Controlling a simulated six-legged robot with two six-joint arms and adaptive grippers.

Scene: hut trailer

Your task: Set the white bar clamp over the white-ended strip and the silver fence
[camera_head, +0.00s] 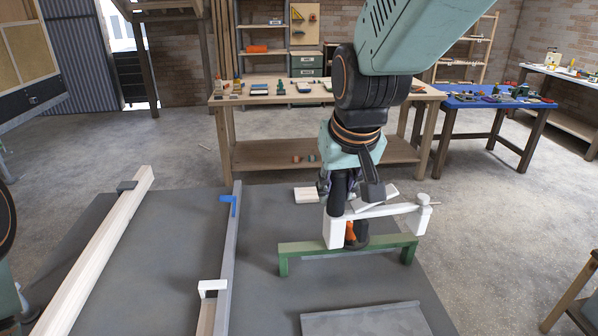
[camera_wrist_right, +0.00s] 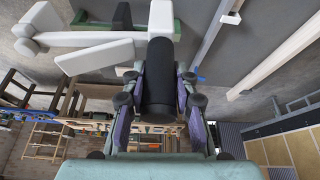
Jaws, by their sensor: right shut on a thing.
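The white bar clamp (camera_head: 383,211) is held by my right gripper (camera_head: 350,200), which is shut on its dark handle. In the right wrist view, the black handle (camera_wrist_right: 158,85) lies between my purple-sided fingers (camera_wrist_right: 158,110), and the white bar (camera_wrist_right: 85,38) reaches left. The clamp is over or at the green rail stand (camera_head: 300,246); I cannot tell whether they touch. The silver fence (camera_head: 230,240) runs lengthwise on the grey table, left of the clamp. The strip (camera_head: 206,318) lies along its left side, with a white end (camera_head: 212,286) beside the fence. My left gripper is out of view.
A blue clamp (camera_head: 233,202) sits on the fence's far part. A long pale beam (camera_head: 105,240) with a dark clamp lies at left. A white block (camera_head: 306,195) lies behind the stand, and a grey plate (camera_head: 365,320) in front. Table between fence and beam is clear.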

